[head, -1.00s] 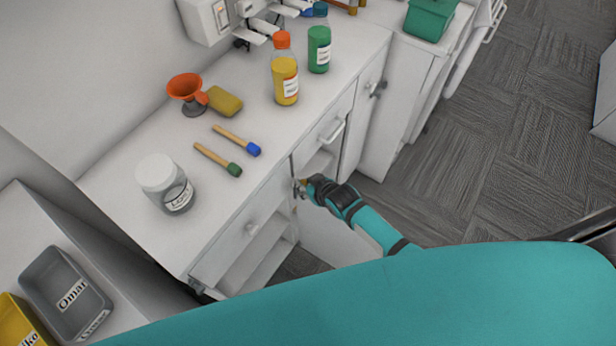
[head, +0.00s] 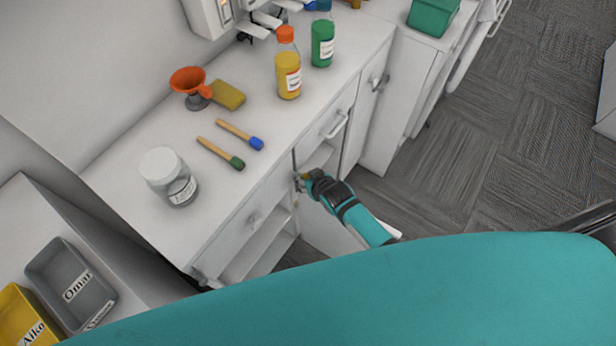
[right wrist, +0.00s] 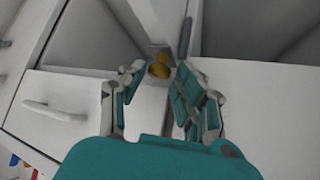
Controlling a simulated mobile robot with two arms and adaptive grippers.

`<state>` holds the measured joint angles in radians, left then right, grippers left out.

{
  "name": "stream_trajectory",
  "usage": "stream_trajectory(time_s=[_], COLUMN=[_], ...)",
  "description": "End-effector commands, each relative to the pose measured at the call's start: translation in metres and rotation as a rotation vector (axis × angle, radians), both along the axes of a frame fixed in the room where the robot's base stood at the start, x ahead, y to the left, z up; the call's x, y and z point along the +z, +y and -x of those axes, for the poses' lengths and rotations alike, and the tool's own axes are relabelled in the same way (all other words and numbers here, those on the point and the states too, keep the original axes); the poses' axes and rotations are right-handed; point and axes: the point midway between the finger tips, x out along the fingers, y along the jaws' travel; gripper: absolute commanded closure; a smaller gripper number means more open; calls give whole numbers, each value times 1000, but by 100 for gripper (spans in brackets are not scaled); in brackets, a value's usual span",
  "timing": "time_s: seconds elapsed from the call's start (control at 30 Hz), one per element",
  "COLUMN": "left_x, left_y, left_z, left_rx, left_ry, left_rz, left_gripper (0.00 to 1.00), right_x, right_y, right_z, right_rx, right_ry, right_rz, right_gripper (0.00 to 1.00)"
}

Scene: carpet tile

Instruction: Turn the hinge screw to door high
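A small brass-yellow hinge screw (right wrist: 160,68) sits on a grey metal hinge plate at the cabinet's frame in the right wrist view. My right gripper (right wrist: 161,72) is open, with one finger on each side of the screw; gaps show between the screw and both fingertips. In the head view, my right gripper (head: 304,182) is at the front of the white cabinet, beside an open compartment, and largely hides the hinge. The screw's exact turn angle cannot be told. My left gripper is not in view.
The white counter (head: 270,165) holds a clear jar (head: 180,190), two wooden-handled brushes, an orange funnel (head: 187,80), a yellow sponge (head: 228,94), a yellow bottle (head: 288,75) and a green bottle (head: 322,50). Grey (head: 70,285) and yellow bins stand at left. Carpet at right is clear.

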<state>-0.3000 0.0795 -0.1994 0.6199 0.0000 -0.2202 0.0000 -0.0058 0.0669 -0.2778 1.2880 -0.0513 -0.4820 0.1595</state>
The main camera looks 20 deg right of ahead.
Motion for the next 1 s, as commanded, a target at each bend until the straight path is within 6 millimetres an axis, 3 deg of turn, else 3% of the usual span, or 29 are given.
stream_trajectory(time_s=[0.27,0.7,1.0], left_x=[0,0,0], left_y=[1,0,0], left_z=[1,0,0], left_rx=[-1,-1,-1], left_ry=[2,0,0], left_rz=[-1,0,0], left_gripper=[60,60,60], right_x=[7,64,84], right_y=[-2,-12,-15], right_z=[8,64,82], right_rx=[-1,1,1], right_ry=[0,1,1], right_rz=[1,1,1], right_gripper=[67,67,67])
